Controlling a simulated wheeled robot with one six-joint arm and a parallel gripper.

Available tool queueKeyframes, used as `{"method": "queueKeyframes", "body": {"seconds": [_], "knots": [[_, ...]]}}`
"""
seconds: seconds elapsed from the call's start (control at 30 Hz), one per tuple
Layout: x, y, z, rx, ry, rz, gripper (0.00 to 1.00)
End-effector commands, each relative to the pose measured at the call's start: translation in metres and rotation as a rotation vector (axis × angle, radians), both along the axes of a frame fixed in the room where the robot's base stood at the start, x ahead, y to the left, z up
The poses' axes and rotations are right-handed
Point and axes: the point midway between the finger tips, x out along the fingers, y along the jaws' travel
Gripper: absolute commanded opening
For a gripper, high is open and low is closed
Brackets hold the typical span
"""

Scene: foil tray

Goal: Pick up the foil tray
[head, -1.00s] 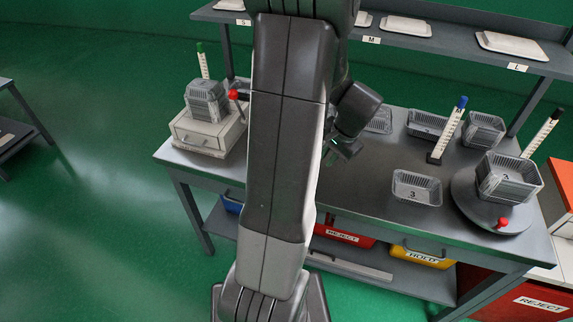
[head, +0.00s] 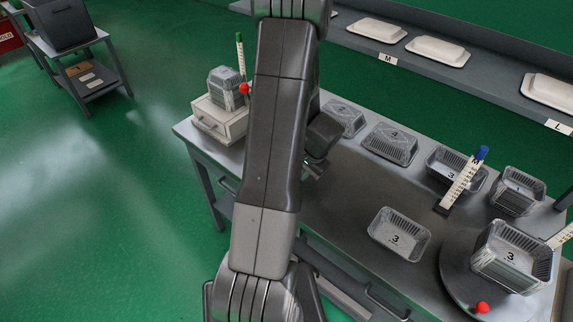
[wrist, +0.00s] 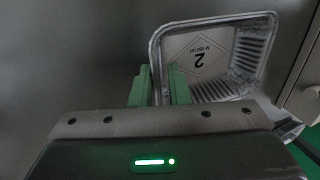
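In the wrist view a grey foil tray (wrist: 203,62) marked 2 lies face up on the grey surface, its open inside showing. My gripper (wrist: 159,80) has its two green fingers apart at the tray's left wall. The near end of that wall runs down between the fingers, with a narrow gap visible. I cannot tell whether either finger touches it. In the head view my gripper (head: 317,168) shows only in part beside my arm, low over the table, and my arm hides this tray.
On the table (head: 335,205) are a tray marked 3 (head: 398,236), other foil trays (head: 390,143), a blue-topped scale post (head: 461,182) and a round stand (head: 460,283) holding stacked trays (head: 512,258). A pale box (head: 219,122) with a tray stack is at left. A shelf runs behind.

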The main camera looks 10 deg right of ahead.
Motion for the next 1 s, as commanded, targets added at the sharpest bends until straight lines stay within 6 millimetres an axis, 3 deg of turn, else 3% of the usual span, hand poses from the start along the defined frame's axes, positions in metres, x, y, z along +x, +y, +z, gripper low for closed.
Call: {"method": "queueKeyframes", "body": {"seconds": [0.37, 0.47, 1.0], "knots": [[0.0021, 0.0016, -0.0093, -0.001, -0.001, 0.000, 0.15], [0.0021, 0.0016, -0.0092, 0.000, 0.000, 0.000, 0.00], [0.0019, 0.0016, -0.0077, -0.001, 0.001, 0.001, 0.00]]}}
